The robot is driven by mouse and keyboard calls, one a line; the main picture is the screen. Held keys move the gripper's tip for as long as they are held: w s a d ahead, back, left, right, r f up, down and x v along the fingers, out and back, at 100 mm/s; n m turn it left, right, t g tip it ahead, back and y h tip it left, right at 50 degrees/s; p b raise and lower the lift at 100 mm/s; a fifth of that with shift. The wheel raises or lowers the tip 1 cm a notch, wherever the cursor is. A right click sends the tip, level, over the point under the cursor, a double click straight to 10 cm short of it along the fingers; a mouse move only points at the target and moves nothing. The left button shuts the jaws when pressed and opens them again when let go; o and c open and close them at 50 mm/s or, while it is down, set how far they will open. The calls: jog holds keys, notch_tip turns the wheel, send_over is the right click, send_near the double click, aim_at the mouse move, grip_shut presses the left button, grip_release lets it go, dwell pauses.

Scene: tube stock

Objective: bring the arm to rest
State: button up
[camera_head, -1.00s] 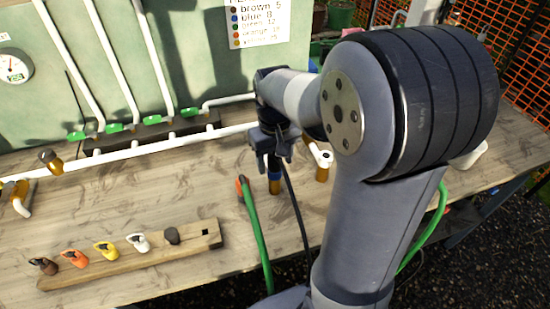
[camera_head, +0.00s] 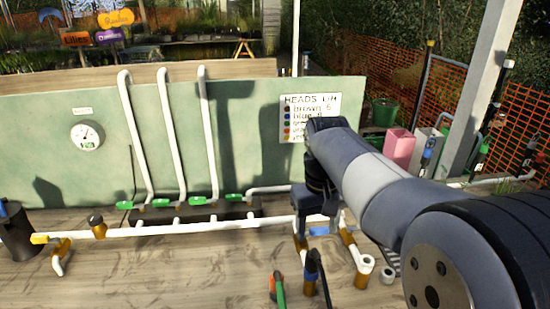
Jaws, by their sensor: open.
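My arm comes in from the lower right and reaches left across the bench in the head view. My gripper (camera_head: 317,222) hangs at its far end, pointing down, near the right end of the white pipe run (camera_head: 200,227). Its jaws are apart. A small blue piece (camera_head: 319,231) shows between or just behind the fingers; I cannot tell whether they touch it. Brass-coloured fittings stand close to the gripper, one of them (camera_head: 348,237) just to its right. My large arm joint hides the lower right of the bench.
A green back panel (camera_head: 150,110) with a gauge (camera_head: 87,135) and a list sign (camera_head: 304,105) stands behind. Green-handled valves (camera_head: 160,203) line the pipes. A dark cylinder (camera_head: 17,235) stands at left. The bench (camera_head: 150,275) is bare at front left.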

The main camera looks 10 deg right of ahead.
aim_at(315, 249)
notch_tip(315, 249, down, 11)
jog(key=shift+r, duration=0.5)
jog(key=shift+f, duration=0.1)
dwell(0.6)
notch_tip(315, 249, up, 10)
jog(key=shift+r, duration=0.15)
notch_tip(315, 249, down, 11)
jog(key=shift+r, duration=0.1)
notch_tip(315, 249, up, 5)
jog(key=p, duration=0.2)
jog(key=shift+p, duration=0.3)
jog(key=shift+r+p, duration=0.65)
